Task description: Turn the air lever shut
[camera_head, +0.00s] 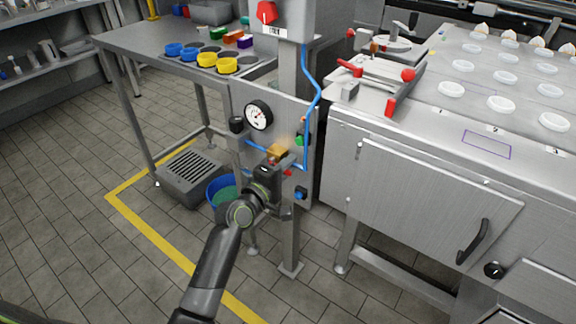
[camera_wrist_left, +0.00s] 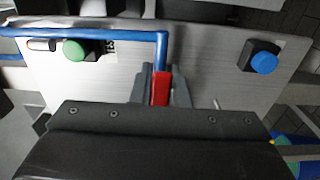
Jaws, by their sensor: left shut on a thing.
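The red air lever (camera_wrist_left: 160,88) stands between the two grey fingers of my left gripper (camera_wrist_left: 161,84) in the left wrist view. The fingers are shut on it from both sides. In that view the lever lines up with the end of the blue air hose (camera_wrist_left: 162,52). In the head view my left gripper (camera_head: 279,168) is at the steel panel (camera_head: 277,107), low under the gauge, and mostly hides the lever. A brass-coloured part (camera_head: 278,151) shows just above the gripper. My right gripper is in neither view.
The panel carries a round gauge (camera_head: 258,115), a green button (camera_wrist_left: 75,50) and a blue button (camera_wrist_left: 264,57). A blue bucket (camera_head: 221,189) and a grey grated box (camera_head: 190,176) stand on the floor behind my arm. A steel machine (camera_head: 423,190) stands at the right.

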